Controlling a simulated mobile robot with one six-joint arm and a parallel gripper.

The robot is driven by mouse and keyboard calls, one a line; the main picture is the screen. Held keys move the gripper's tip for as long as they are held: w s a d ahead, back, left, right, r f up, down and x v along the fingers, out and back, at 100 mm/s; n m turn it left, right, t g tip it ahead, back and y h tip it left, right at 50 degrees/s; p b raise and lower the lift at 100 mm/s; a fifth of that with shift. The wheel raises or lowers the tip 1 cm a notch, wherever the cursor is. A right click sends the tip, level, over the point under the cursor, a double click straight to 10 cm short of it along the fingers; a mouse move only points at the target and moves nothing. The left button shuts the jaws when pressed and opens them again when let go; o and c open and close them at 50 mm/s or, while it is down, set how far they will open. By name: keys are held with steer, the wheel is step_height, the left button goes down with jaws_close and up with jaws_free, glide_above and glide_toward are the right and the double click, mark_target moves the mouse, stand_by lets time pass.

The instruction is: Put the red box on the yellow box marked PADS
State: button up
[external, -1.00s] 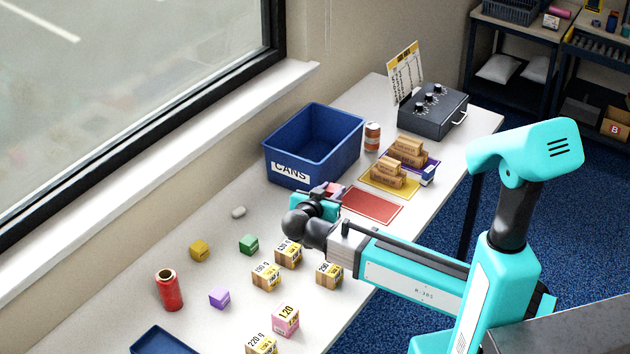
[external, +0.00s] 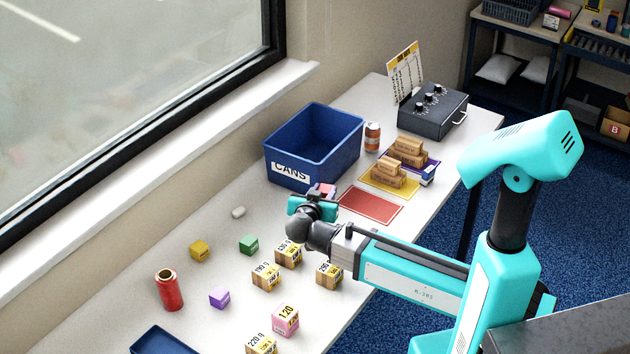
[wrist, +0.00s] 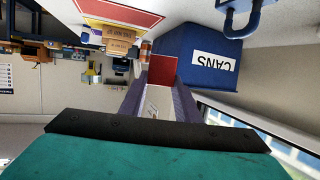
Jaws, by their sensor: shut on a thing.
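My gripper (external: 318,197) is shut on a small red box (wrist: 163,72), held between its fingers. In the external view only a little of the red box (external: 325,189) shows past the gripper, just in front of the blue CANS bin. A small yellow box (external: 199,250) sits on the table to the left, apart from my gripper. Its marking is too small to read, so I cannot tell whether it says PADS.
The blue CANS bin (external: 283,153) stands behind my gripper. A red mat (external: 372,205) and a yellow mat (external: 404,191) with brown cartons (external: 388,173) lie to the right. A green box (external: 249,245), purple box (external: 219,297), red spool (external: 169,291) and several labelled boxes (external: 288,255) stand lower left.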

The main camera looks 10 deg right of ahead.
steer(key=a+n+y, duration=0.1)
steer(key=a, duration=0.1)
steer(key=a+n+y+b, duration=0.1)
steer(key=a+y, duration=0.1)
steer(key=s+a+n+t+y+b, duration=0.1)
steer(key=a, duration=0.1)
steer(key=shift+s+a+f, duration=0.1)
steer(key=shift+a+f, duration=0.1)
steer(key=shift+f, duration=0.1)
steer(key=s+a+n+y+b, duration=0.6)
steer(key=s+a+b, duration=0.5)
steer(key=s+a, duration=0.4)
steer(key=shift+s+a+r+n+g+y+b, duration=0.3)
steer(key=shift+s+a+g+y+b, duration=0.1)
steer(key=shift+a+y, duration=0.7)
steer(key=shift+w+a+r+p, duration=0.1)
steer(key=shift+w+r+p, duration=0.15)
steer(key=shift+p, duration=0.85)
steer(key=p, duration=0.3)
steer(key=shift+w+a, duration=0.3)
steer(key=shift+a, duration=0.05)
steer(key=p, duration=0.4)
steer(key=a+p, duration=0.1)
steer(key=p, duration=0.2)
steer(key=shift+w+f+p, duration=0.2)
steer(key=shift+w+p, duration=0.15)
steer(key=shift+w, duration=0.05)
